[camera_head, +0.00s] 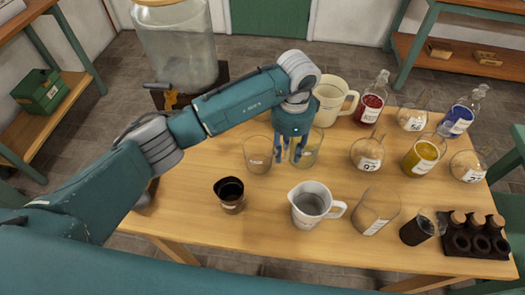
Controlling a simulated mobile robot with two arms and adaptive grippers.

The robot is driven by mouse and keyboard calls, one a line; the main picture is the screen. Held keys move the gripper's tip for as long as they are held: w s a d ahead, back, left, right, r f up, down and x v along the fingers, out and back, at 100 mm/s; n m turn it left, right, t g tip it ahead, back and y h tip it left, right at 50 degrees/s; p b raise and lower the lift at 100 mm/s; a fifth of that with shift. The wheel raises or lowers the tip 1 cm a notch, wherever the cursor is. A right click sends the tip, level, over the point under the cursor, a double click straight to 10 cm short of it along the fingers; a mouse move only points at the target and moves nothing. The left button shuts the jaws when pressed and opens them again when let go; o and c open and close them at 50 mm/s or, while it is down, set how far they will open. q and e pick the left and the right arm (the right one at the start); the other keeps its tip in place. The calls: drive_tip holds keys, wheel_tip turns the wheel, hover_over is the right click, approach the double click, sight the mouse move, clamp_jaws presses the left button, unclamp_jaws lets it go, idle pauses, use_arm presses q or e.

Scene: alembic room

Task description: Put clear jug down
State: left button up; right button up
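A clear glass jug (310,152) stands upright on the wooden table (205,175), near the middle. My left gripper (290,157) points down at the jug's left side. Its two fingers are spread, with a visible gap between them, and the right one overlaps the jug's wall in the picture. I cannot tell whether they touch the glass. Another clear glass vessel (257,155) stands close to the left of the fingers. My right gripper is out of view.
A cream jug (333,100) stands behind the gripper. A white measuring jug (310,204) and a dark cup (230,194) stand in front. Several labelled flasks, including a yellow one (421,157), fill the right side. A dark rack (478,240) sits at the front right.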

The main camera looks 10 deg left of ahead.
use_arm(q)
drive_tip(key=shift+f, duration=0.85)
drive_tip(key=shift+c, duration=0.6)
clamp_jaws()
drive_tip(key=shift+r, duration=0.1)
drive_tip(key=shift+w+r, duration=0.1)
drive_tip(key=shift+r, duration=0.3)
wheel_tip(320, 180, up, 19)
drive_tip(key=b, duration=0.2)
drive_tip(key=shift+b, duration=0.4)
